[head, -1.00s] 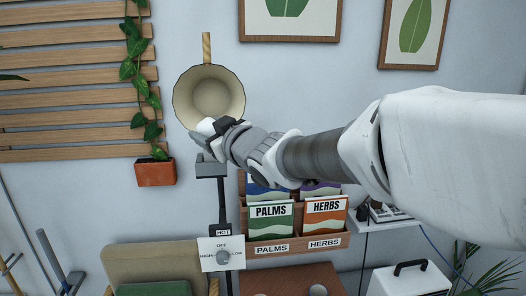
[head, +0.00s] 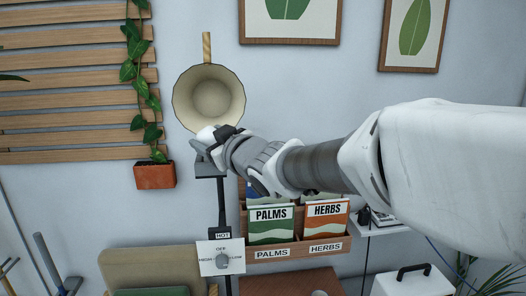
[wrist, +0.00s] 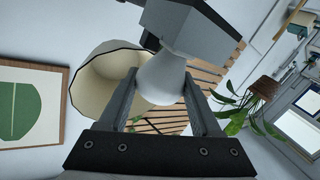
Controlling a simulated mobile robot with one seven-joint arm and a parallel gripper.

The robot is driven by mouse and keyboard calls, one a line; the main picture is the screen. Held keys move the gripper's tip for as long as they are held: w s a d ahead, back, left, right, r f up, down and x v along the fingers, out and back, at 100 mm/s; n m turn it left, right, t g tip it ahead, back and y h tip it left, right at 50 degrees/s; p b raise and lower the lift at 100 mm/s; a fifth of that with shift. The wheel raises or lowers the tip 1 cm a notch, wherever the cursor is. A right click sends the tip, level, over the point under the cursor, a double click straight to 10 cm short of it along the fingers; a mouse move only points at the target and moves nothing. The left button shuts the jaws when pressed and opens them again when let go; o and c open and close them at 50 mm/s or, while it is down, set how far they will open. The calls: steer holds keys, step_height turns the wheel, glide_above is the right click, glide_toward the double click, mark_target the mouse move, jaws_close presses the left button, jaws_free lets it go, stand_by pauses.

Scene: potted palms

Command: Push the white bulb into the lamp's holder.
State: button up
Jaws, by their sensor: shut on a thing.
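The white bulb (wrist: 162,78) is between the two fingers of my gripper (wrist: 160,106) in the wrist view. My gripper is shut on its wide part. The bulb's narrow end points at the lamp's grey box-shaped holder (wrist: 196,28) and meets or overlaps its edge there; I cannot tell how far it is in. In the head view my gripper (head: 204,143) is just above the lamp's grey head (head: 210,170), on a dark post (head: 222,205). The bulb is mostly hidden there by the gripper.
A cream bowl-shaped shade (head: 209,92) with a wooden stem is on the wall behind my gripper. A rack (head: 300,248) of seed packets stands right of the post, below my arm. A dial plate (head: 221,257) is at the lower front. A potted vine (head: 155,176) hangs at left.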

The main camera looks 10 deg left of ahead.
steer(key=shift+f, duration=0.1)
steer(key=o, duration=1.4)
steer(key=p+v, duration=0.1)
steer(key=v, duration=1.5)
steer(key=s+d+f+m+h, duration=0.1)
steer(key=d+f+m+h, duration=0.3)
steer(key=d, duration=0.5)
steer(key=d+f+m+h, duration=0.3)
steer(key=d+m+h, duration=0.2)
steer(key=d+h, duration=0.3)
steer(key=s+d+f+m+g, duration=0.1)
steer(key=s+f+g, duration=0.1)
steer(key=s+f, duration=0.1)
steer(key=s+d+f+m+g, duration=0.1)
steer(key=s+f+g, duration=0.2)
steer(key=s, duration=0.3)
steer(key=s+d+f+m+g, duration=0.1)
steer(key=s+d+f+g, duration=0.1)
steer(key=s+f, duration=0.1)
steer(key=shift+s+f+y, duration=0.15)
steer(key=shift+s+y, duration=0.25)
steer(key=shift+s, duration=0.4)
